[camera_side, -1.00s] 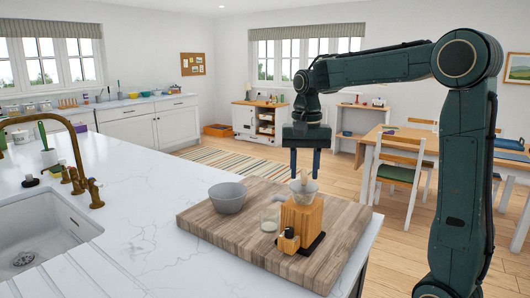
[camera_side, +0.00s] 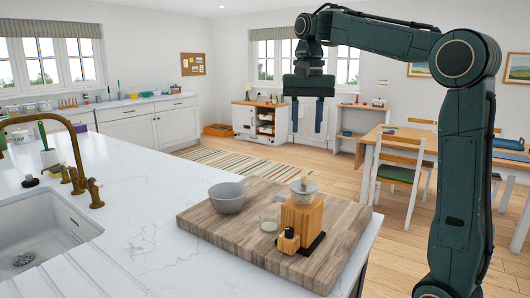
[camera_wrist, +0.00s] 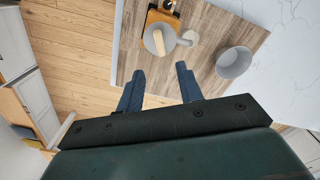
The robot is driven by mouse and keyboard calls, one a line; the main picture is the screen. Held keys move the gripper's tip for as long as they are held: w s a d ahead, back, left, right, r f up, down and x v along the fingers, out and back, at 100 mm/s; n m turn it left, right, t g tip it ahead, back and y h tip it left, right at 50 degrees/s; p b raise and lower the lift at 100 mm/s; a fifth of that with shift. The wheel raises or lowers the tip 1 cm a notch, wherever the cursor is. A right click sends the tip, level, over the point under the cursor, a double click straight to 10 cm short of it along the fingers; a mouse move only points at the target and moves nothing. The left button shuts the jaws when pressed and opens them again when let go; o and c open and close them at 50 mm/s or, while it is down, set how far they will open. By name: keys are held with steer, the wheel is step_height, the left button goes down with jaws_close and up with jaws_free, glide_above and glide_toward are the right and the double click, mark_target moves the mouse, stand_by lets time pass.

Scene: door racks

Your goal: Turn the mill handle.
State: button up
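The mill (camera_side: 301,214) is a wooden box with a small drawer knob at its front and a grey bowl-shaped hopper on top. It stands upright on a dark base on the wooden board (camera_side: 215,222). Its pale handle knob (camera_side: 304,178) stands above the hopper; in the wrist view the knob (camera_wrist: 159,42) lies over the hopper near the top. My gripper (camera_side: 306,132) is above the mill, fingers pointing down, apart from the handle. Its fingers are spread and empty, which also shows in the wrist view (camera_wrist: 160,72).
A grey bowl (camera_side: 228,197) and a small glass jar (camera_side: 270,217) stand on the board left of the mill. The board lies near the right edge of the white counter (camera_side: 130,215). A brass tap (camera_side: 70,160) and sink are at left.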

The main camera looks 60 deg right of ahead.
steer(key=shift+r, duration=1)
steer(key=shift+o, duration=0.4)
steer(key=o, duration=0.6)
steer(key=shift+o, duration=0.2)
steer(key=n, duration=1.8)
steer(key=shift+f, duration=0.25)
